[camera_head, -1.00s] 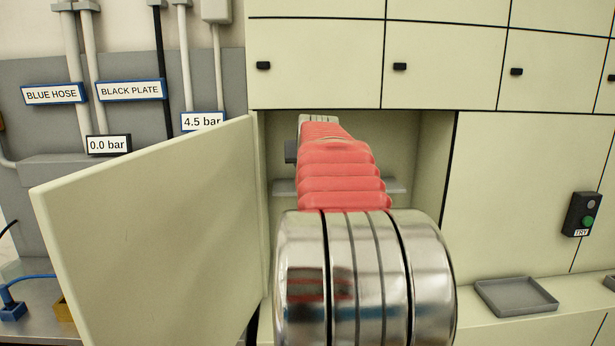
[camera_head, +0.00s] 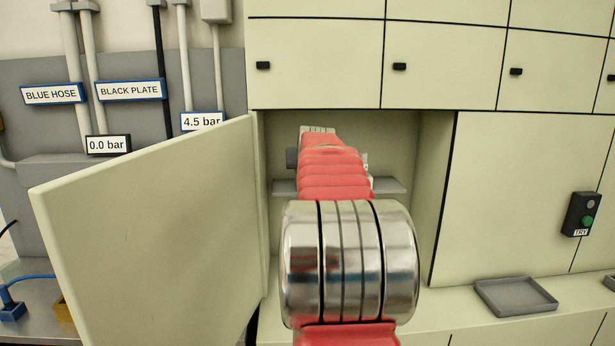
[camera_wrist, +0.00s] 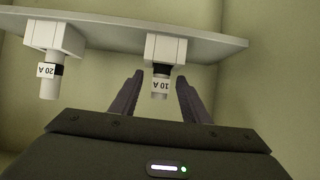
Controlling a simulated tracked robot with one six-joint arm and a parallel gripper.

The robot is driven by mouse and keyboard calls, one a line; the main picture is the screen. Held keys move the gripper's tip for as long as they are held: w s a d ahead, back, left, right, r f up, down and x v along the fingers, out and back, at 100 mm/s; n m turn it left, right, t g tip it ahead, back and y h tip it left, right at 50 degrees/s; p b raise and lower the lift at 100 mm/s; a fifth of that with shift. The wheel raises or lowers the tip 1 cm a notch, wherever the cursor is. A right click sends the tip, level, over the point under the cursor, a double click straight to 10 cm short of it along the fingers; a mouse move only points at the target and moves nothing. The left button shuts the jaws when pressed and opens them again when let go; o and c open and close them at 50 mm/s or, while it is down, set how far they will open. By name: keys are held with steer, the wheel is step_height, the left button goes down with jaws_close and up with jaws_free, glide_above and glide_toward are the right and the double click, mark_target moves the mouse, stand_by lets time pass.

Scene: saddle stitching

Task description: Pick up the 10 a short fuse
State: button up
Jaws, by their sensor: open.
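The 10 A fuse (camera_wrist: 160,88) is a small white cylinder with a black band and an upside-down "10 A" label in the wrist view. It sits in a white block holder (camera_wrist: 166,48) on the edge of a grey shelf (camera_wrist: 112,27). My gripper (camera_wrist: 160,80) is open, with one dark finger on each side of the fuse in the picture. Gaps show between the fuse and both fingers, and I cannot tell the exact depth. In the head view my arm reaches into the open cabinet and hides the fuse and fingers.
A 20 A fuse (camera_wrist: 48,76) in its own holder (camera_wrist: 54,38) is to the left on the same shelf. The cabinet door (camera_head: 150,230) stands open at the left. A grey tray (camera_head: 515,296) lies on the ledge at the right.

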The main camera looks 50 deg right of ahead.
steer(key=shift+w+d+f, duration=0.2)
steer(key=shift+w+d, duration=0.05)
steer(key=shift+d, duration=0.05)
stand_by(0.4)
jaws_close()
stand_by(0.3)
